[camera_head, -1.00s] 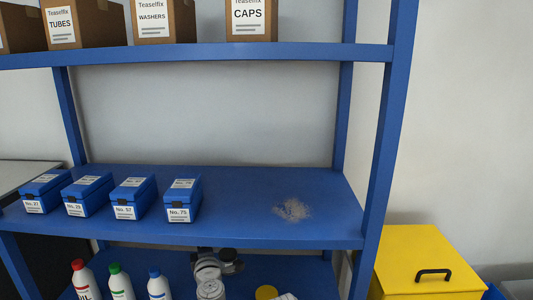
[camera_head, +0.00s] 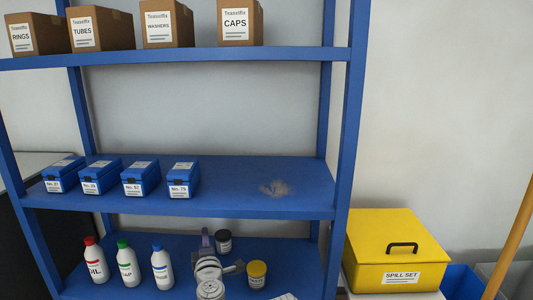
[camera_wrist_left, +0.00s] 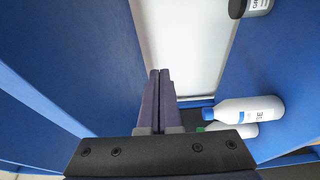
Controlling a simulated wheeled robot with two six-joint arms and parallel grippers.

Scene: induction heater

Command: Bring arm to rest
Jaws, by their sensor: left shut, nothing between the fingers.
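My left gripper (camera_head: 206,233) is in front of the lower shelf in the head view, its purple fingers pointing towards the shelf. In the left wrist view its fingers (camera_wrist_left: 159,74) are shut together with nothing between them. My left arm shows below it, between the blue-capped bottle (camera_head: 162,266) and the yellow-lidded jar (camera_head: 257,274). A dark-lidded jar (camera_head: 223,241) stands behind and just right of the fingers. My right gripper is not in view.
Bottles with red (camera_head: 95,262) and green caps (camera_head: 127,264) stand at lower left. A yellow spill box (camera_head: 395,250) is right of the rack.

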